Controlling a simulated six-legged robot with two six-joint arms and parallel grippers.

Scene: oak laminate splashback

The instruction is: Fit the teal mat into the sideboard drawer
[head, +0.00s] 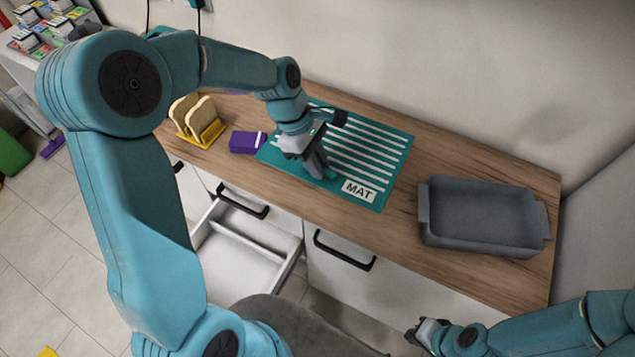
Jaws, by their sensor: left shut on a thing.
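The teal mat (372,150) has white stripes and a "MAT" label. It lies flat on the wooden sideboard top, near the middle. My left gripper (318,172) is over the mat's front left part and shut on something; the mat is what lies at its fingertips. The fingertips are partly hidden by the gripper body. The sideboard drawer (240,262) is pulled open below the front edge, white inside with a divider, and no items show in it. My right gripper (418,335) is at the bottom right, away from the sideboard top; its jaws are too small to judge.
A grey roasting tin (480,212) stands on the top at the right. A purple box (247,142) and a yellow rack with bread slices (203,125) stand left of the mat. A dark rounded shape (290,325) is below the drawer. A shelf with colourful packets is at the far top left.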

